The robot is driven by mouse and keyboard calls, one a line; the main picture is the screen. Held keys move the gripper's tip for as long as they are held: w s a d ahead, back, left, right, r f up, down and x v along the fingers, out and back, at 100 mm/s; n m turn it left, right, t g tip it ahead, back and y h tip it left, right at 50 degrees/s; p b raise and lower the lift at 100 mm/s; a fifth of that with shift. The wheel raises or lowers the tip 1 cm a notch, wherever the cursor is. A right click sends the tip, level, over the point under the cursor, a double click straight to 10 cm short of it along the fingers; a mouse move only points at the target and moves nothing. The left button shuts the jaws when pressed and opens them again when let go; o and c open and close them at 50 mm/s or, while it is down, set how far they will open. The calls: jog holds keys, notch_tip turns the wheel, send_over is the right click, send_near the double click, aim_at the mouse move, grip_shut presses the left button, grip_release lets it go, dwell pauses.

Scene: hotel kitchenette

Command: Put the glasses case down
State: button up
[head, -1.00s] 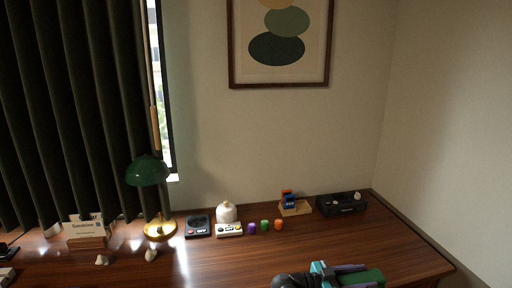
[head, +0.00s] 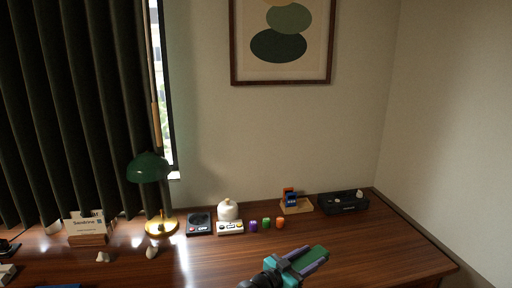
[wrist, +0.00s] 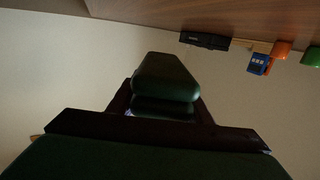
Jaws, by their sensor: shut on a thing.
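The glasses case (head: 317,254) is dark green and rounded. My gripper (head: 307,260) is shut on it, with a finger along each side, over the front right part of the wooden desk (head: 370,250). In the wrist view the case (wrist: 165,78) shows between the dark fingers, and a large dark green shape fills the bottom edge. The desk (wrist: 215,15) lies along the top of that view, apart from the case. I cannot tell the exact height of the case above the desk.
Behind the gripper stand purple, green and orange small pieces (head: 266,224), a wooden stand with a blue item (head: 292,202) and a black tray (head: 343,203). Further left are a white pot (head: 228,210), two small devices (head: 199,224) and a green lamp (head: 148,170). The desk's right part is clear.

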jog(key=shift+w+a+t, duration=0.2)
jog(key=shift+w+t, duration=0.1)
jog(key=shift+w, duration=0.05)
jog(key=shift+a, duration=0.1)
dwell(0.4)
